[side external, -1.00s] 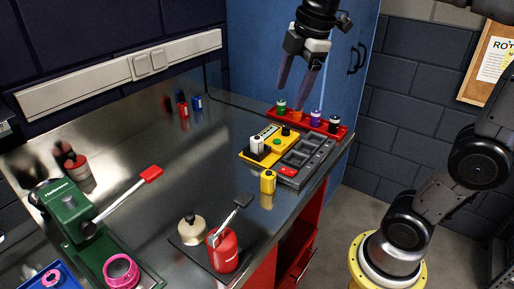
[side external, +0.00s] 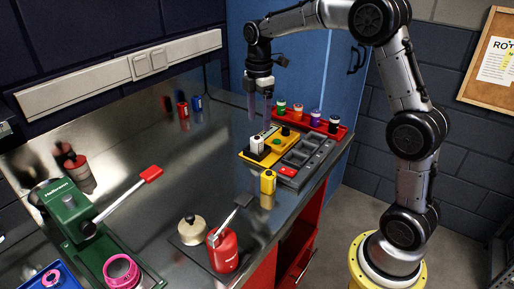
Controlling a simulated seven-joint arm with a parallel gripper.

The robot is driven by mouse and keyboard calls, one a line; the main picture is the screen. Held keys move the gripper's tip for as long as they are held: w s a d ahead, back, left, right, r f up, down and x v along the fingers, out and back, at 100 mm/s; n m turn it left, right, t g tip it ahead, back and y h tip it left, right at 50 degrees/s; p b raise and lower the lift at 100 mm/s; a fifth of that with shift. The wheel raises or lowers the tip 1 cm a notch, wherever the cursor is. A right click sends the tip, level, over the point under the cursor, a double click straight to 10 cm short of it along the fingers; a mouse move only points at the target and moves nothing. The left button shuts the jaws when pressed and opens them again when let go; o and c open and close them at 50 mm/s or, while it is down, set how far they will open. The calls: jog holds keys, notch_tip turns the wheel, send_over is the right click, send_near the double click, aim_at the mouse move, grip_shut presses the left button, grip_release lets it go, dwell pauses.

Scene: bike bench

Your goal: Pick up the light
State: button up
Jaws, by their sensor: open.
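My gripper (side external: 259,110) points down, open and empty, with its two purplish fingers apart. In the picture it is just above the yellow tray (side external: 246,158); its exact height is hard to judge. On that tray stand a small white-and-black item (side external: 257,145), a green round piece and a small black piece. A yellow block with a dark top (side external: 268,182) stands on the bench in front of the tray. A small red item (side external: 287,171) lies in the grey compartment tray (side external: 318,158). I cannot tell for certain which of these is the light.
A red rack (side external: 342,132) with several coloured-top bottles stands behind the trays. A red container with a lever (side external: 224,250) and a beige pot (side external: 192,229) are at the front. A green machine (side external: 75,222) with a red-tipped lever is at left. The middle of the metal bench is clear.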

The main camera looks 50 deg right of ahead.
aim_at(257, 137)
jog(key=shift+w+a+f, duration=0.1)
jog(key=shift+a+f, duration=0.05)
jog(key=shift+f, duration=1.75)
jog(key=shift+w+a+f, duration=0.1)
jog(key=shift+f, duration=1.8)
grip_shut()
